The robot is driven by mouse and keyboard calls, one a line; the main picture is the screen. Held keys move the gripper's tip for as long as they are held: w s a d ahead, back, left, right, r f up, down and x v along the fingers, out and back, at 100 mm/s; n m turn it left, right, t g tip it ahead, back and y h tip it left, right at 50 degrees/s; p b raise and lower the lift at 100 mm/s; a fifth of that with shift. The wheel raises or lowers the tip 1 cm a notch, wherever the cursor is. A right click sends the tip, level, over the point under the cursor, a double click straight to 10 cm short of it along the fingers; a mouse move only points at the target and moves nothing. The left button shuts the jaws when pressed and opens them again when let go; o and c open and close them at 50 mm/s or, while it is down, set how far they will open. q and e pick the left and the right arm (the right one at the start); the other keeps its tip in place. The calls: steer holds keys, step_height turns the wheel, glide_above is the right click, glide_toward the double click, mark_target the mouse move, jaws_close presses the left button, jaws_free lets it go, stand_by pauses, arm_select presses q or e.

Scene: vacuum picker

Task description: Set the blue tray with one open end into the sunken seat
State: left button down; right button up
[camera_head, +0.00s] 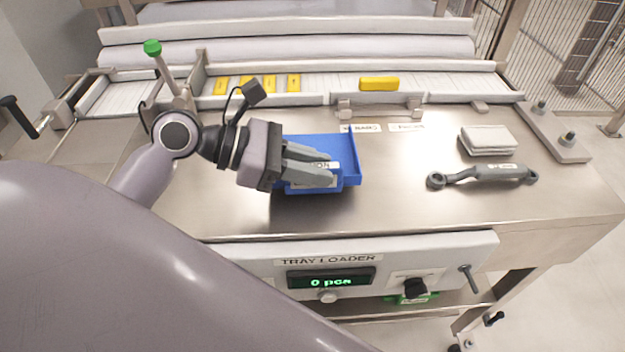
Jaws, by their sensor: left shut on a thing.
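The blue tray (345,147) is in the middle of the steel table, with a raised wall at its right side and a white label partly covered. My left gripper (331,174) comes in from the left and is shut on the tray, its grey fingers lying across it. The tray's left part is hidden behind the gripper. I cannot tell whether the tray touches the table. I cannot make out the sunken seat; it may be hidden under the tray or my arm. My right gripper is not in view.
A grey wrench-like tool (485,175) and a folded cloth (487,139) lie to the right on the steel table (400,210). Behind is a conveyor with several yellow pieces (379,84). The tray loader panel (330,279), reading "0 pcs", is at the front edge. The table between tray and tool is clear.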

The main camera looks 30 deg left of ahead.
arm_select(q)
step_height(320, 180, down, 3)
steer(key=shift+r, duration=0.2)
steer(key=c, duration=1)
jaws_free()
steer(key=shift+o, duration=0.2)
